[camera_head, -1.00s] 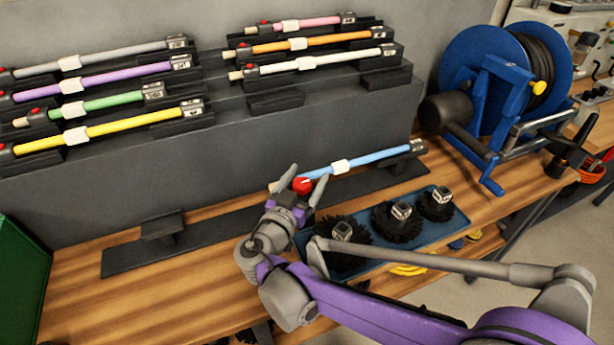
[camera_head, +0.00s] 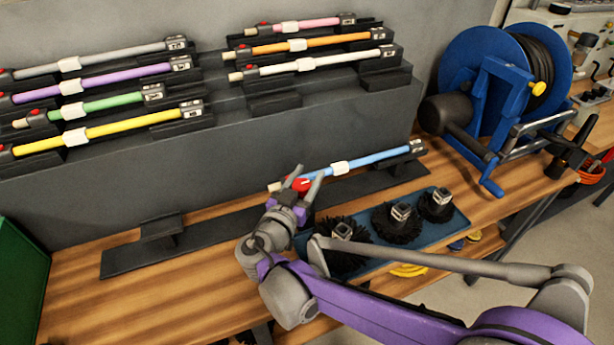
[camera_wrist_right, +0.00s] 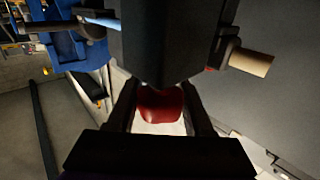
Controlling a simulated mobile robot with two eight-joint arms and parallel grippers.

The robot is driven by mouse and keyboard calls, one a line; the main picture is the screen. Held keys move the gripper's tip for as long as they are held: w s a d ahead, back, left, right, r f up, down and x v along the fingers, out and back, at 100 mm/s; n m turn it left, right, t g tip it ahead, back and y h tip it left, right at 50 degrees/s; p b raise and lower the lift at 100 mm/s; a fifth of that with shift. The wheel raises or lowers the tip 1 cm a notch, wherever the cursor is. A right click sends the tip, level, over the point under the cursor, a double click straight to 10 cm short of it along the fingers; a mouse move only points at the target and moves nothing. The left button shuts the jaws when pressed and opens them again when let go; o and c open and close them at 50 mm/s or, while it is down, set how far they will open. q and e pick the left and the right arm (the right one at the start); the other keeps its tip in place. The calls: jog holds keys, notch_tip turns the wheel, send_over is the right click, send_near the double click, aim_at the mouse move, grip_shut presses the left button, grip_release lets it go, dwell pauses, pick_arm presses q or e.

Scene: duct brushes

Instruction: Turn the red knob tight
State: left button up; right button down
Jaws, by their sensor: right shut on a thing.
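The red knob (camera_head: 301,184) sits at the near end of the light blue rod (camera_head: 370,161), which lies on a low dark stand in front of the grey step. My right gripper (camera_head: 304,179) has its two fingers on either side of the knob and is shut on it. In the right wrist view the red knob (camera_wrist_right: 160,103) shows between the dark fingers, below a dark block that hides part of it. The head view does not show how tight the knob is. My left gripper is not in view.
A blue tray (camera_head: 375,246) with several black brushes lies close to my right arm. Other coloured rods rest on the grey step (camera_head: 330,120) behind. A blue hose reel (camera_head: 480,80) stands to the right. The wooden table (camera_head: 110,300) is clear at front left.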

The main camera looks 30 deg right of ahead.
jog(key=m+g+h, duration=0.1)
jog(key=g, duration=0.1)
jog(key=m+g+h+p, duration=0.1)
jog(key=m+g, duration=0.1)
jog(key=s+m+g+h+p, duration=0.1)
jog(key=g, duration=0.1)
jog(key=shift+d+m+g+h, duration=0.25)
jog(key=shift+m+g+h, duration=0.05)
jog(key=shift+m, duration=0.1)
jog(key=shift+s+d+m+g+h+p, duration=0.15)
jog(key=shift+s+m+g+p, duration=0.1)
jog(key=shift+m+g, duration=0.55)
jog(key=shift+s+a+m+g+h+p, duration=0.15)
jog(key=shift+m+g, duration=0.3)
jog(key=shift+g, duration=0.7)
jog(key=shift+s+d+m+g+h+p, duration=0.15)
jog(key=shift+m+g+p, duration=0.15)
jog(key=shift+m+g, duration=0.5)
jog(key=shift+s+g, duration=0.1)
jog(key=shift+g, duration=0.35)
jog(key=shift+c, duration=1.5)
grip_release()
